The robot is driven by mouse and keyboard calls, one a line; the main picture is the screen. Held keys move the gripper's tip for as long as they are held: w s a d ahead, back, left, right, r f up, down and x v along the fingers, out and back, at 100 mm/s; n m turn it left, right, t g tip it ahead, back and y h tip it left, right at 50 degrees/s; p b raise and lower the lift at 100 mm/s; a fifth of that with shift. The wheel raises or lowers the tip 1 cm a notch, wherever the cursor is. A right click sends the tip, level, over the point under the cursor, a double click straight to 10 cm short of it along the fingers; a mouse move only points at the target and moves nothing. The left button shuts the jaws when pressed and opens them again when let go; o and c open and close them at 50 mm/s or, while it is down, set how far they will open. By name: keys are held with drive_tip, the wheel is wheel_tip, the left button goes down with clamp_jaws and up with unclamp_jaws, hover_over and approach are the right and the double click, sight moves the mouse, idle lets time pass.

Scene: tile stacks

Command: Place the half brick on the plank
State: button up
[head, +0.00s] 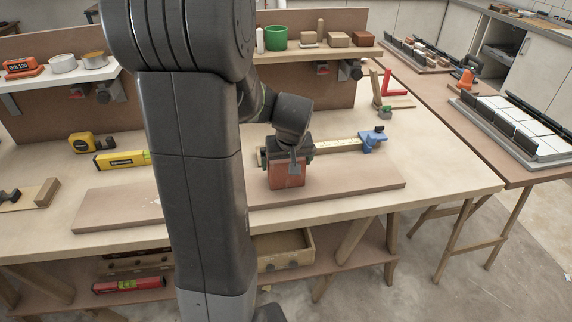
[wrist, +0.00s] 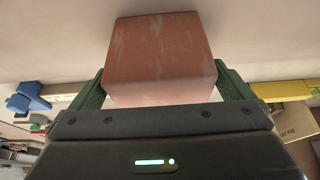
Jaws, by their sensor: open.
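The reddish half brick (head: 287,175) sits on the long brown plank (head: 355,182), right of my upright arm column in the head view. It looks level, and its lower edge meets the plank's top. My gripper (head: 289,158) is just above and around the brick, with its jaws open. In the wrist view the half brick (wrist: 160,48) lies between the two green fingers of my gripper (wrist: 163,88). Any gap between fingers and brick is too small to judge. My column hides the middle of the plank.
A yellow level (head: 122,159) and a tape measure (head: 92,142) lie behind the plank at left. A ruler with a blue clamp (head: 372,139) lies behind the gripper. Shelves with a green pot (head: 276,38) stand at the back. The plank's right end is clear.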

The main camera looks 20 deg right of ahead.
drive_tip(key=v, duration=0.9)
